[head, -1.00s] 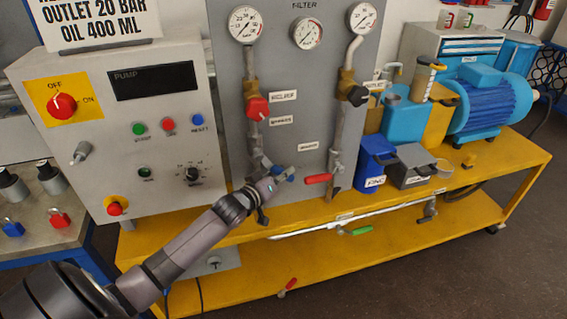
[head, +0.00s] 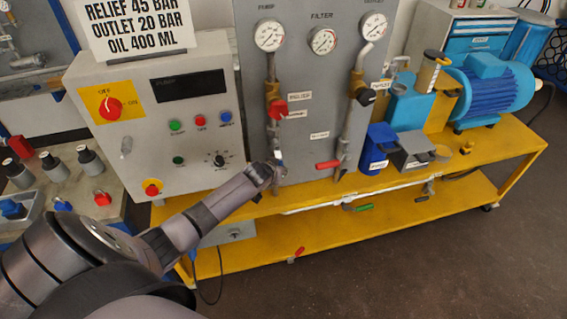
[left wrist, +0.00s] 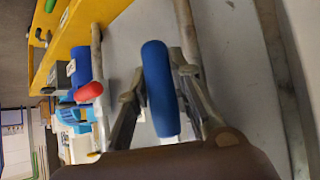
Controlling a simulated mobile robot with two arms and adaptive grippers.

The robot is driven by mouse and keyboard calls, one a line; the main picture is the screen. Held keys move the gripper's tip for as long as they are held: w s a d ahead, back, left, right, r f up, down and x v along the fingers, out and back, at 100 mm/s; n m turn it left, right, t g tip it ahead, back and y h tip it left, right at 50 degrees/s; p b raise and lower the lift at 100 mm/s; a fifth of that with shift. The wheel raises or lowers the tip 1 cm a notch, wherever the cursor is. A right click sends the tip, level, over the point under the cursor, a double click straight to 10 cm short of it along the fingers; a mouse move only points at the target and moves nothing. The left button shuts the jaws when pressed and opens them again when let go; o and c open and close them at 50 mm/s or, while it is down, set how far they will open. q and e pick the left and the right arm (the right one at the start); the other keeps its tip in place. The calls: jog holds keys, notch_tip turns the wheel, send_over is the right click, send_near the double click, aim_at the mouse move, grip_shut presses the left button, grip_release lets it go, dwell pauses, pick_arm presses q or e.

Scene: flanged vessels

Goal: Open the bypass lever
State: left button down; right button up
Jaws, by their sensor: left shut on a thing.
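A blue lever handle (left wrist: 158,88) stands between the two fingers of my left gripper (left wrist: 157,82) in the left wrist view, and the gripper is shut on it. In the head view my left gripper (head: 273,172) is at the lower end of the left pipe on the grey panel, and it hides most of the handle. I cannot read for sure which label belongs to this lever. A red lever (head: 328,164) sits on the right pipe; it also shows in the left wrist view (left wrist: 89,92). My right gripper is not in view.
A red knob (head: 277,108) sits higher on the left pipe. The control box (head: 185,130) stands left of the panel. Blue (head: 377,150) and grey (head: 412,155) containers stand to the right on the yellow bench (head: 480,160). A green lever (head: 357,207) is on a low pipe.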

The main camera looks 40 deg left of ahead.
pick_arm(q)
jog(key=shift+s+a, duration=0.15)
jog(key=shift+s, duration=0.05)
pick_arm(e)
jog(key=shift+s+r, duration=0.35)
pick_arm(q)
jog(key=c, duration=1.4)
grip_release()
jog(key=v, duration=1.2)
jog(key=shift+w+r, duration=0.1)
